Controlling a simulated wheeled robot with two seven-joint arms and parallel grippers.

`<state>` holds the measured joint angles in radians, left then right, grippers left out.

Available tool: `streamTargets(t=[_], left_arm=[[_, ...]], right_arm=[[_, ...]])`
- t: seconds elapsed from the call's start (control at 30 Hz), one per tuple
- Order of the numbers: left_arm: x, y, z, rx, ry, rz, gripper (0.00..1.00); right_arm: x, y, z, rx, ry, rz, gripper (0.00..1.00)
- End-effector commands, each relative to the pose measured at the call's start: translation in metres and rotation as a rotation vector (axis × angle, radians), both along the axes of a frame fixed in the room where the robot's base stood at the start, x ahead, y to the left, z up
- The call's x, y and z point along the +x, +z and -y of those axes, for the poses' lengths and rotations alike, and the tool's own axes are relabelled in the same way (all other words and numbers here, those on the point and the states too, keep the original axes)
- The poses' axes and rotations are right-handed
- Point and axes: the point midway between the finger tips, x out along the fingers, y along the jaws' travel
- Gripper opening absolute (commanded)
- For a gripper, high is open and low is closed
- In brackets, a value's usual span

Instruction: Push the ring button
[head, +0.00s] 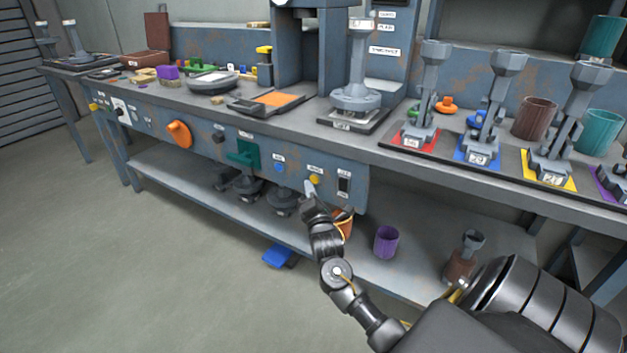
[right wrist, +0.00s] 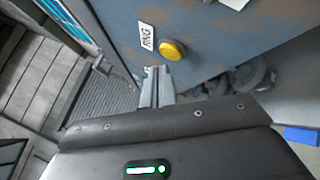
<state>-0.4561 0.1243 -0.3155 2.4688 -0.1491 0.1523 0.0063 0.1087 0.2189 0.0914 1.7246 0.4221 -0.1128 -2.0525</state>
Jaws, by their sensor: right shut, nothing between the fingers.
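The ring button is a round yellow button (head: 314,180) on the blue-grey front panel of the bench. In the right wrist view the yellow button (right wrist: 172,50) sits next to a small white label that appears to read RING. My right gripper (head: 309,188) is shut and empty, its fingertips just in front of the panel, beside and slightly below the button. In the right wrist view the closed fingers (right wrist: 156,74) point toward the panel just below and left of the button, seemingly not touching it. My left gripper is not in view.
A blue button (head: 279,167) and a black switch (head: 344,185) flank the yellow button. A green handle (head: 243,153) and an orange knob (head: 179,134) are farther left. A lower shelf under the panel holds a purple cup (head: 386,241). Open floor lies at left.

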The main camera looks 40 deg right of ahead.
Motion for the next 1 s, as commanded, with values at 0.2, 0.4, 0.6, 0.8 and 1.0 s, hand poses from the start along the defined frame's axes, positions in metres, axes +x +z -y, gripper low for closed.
streamTargets(t=[0.2,0.4,0.6,0.8,1.0], left_arm=[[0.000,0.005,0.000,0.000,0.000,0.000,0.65],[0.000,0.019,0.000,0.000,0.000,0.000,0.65],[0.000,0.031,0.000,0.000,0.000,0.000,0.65],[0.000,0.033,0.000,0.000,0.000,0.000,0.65],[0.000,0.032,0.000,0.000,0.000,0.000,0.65]], right_arm=[[-0.001,0.001,-0.005,0.002,0.001,-0.001,0.00],[-0.006,0.003,-0.022,0.002,0.002,-0.001,0.00],[-0.012,0.003,-0.041,0.002,0.002,-0.001,0.00],[-0.015,0.000,-0.049,0.000,0.001,-0.001,0.00],[-0.014,0.000,-0.048,0.000,0.001,-0.001,0.00]])
